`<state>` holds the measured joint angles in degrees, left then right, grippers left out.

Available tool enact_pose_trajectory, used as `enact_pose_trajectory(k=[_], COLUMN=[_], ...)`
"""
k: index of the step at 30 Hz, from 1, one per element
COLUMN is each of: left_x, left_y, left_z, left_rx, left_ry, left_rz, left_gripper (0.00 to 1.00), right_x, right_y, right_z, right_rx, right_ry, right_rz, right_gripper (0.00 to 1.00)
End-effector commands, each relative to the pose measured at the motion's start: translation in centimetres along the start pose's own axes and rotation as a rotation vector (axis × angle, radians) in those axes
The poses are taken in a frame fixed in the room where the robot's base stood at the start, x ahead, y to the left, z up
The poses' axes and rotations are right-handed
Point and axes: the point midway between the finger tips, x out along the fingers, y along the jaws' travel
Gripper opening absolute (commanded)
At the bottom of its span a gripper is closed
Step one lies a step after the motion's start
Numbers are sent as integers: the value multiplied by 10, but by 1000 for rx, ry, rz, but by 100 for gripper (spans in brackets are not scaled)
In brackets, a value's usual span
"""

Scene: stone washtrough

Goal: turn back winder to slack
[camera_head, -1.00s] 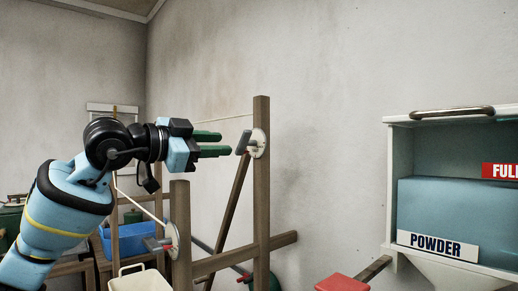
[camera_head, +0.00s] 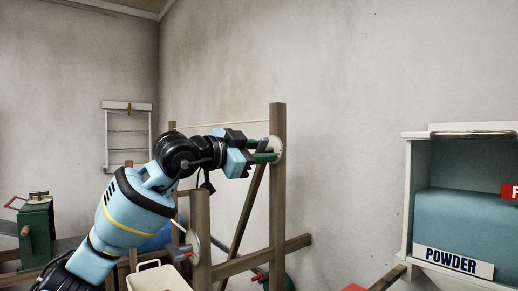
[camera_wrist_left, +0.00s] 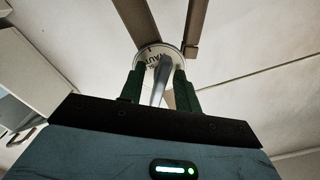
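The winder is a pale round disc (camera_head: 279,149) on the right wooden post, with a line running left from it. In the left wrist view the disc (camera_wrist_left: 153,51) carries partly hidden lettering, and a grey handle (camera_wrist_left: 159,84) sticks out from it. My left gripper (camera_head: 272,152) is at the disc, its green fingers pointing at it. In the left wrist view the fingers stand apart on either side of the handle, with gaps still visible. The head view hides the handle behind the gripper. My right gripper is not in view.
A second winder disc (camera_head: 193,245) sits on the nearer, lower post (camera_head: 201,220). A cream bucket (camera_head: 158,279) stands below it. A powder cabinet (camera_head: 408,195) is at the right and a green machine (camera_head: 37,232) at the left. Open air lies between post and cabinet.

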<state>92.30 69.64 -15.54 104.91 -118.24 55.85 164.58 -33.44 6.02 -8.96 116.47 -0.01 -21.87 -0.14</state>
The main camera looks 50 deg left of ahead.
Motion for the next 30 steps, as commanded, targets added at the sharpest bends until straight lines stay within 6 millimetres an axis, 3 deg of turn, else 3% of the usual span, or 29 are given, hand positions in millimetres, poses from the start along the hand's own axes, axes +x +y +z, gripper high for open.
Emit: enact_pose_trajectory(k=[5,12,23,30], left_x=[0,0,0,0], left_y=[0,0,0,0], left_z=[0,0,0,0], left_rx=[0,0,27,146], left_ry=[0,-1,-1,-1], left_rz=[0,0,0,1], left_gripper=[31,0,0,0], right_x=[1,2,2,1], right_y=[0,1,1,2], right_z=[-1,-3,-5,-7], right_rx=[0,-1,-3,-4], right_ry=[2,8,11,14], right_rz=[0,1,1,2], right_gripper=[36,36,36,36])
